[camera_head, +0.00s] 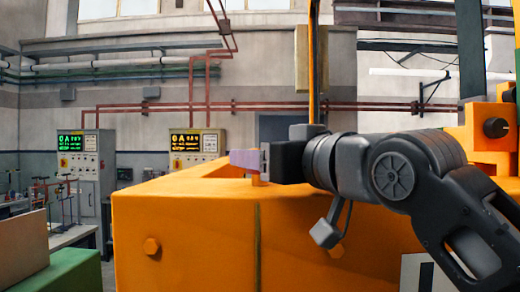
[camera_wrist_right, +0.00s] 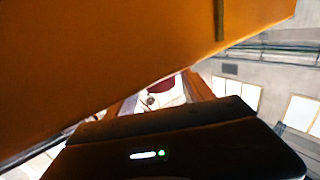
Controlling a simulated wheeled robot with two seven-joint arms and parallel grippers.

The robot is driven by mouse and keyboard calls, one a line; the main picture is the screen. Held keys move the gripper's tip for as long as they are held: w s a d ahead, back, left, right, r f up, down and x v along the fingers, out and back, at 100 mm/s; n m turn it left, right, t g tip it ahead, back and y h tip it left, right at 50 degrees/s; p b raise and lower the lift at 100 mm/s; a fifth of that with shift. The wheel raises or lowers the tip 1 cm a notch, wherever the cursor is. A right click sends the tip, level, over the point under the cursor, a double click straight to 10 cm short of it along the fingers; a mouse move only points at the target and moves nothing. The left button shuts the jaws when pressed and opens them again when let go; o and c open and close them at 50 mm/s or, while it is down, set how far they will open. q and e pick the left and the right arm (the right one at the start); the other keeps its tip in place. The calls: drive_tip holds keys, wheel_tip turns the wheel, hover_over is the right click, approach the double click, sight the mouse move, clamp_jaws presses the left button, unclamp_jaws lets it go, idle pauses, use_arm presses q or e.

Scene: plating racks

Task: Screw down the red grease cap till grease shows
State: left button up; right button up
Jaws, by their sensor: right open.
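My right gripper (camera_head: 246,161) comes in from the right in the head view, at the top edge of the orange machine housing (camera_head: 190,235). It is open; a pale purple fingertip shows, and the gap between the fingers is hard to see. In the right wrist view a dark red rounded thing (camera_wrist_right: 161,85) shows past the gripper's black body, above a pale part. It may be the red grease cap, but it is partly hidden and small. No grease can be made out. No cap is clearly visible in the head view. My left gripper is not in view.
The orange housing fills the front, with a bolt (camera_head: 151,246) on its face. An orange block (camera_head: 488,140) stands at the right. Two control cabinets (camera_head: 198,146) (camera_head: 88,172) stand behind. A bench (camera_head: 72,236) and green box (camera_head: 75,273) are at left.

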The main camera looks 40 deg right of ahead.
drive_tip(key=shift+w, duration=0.55)
clamp_jaws()
idle(0.4)
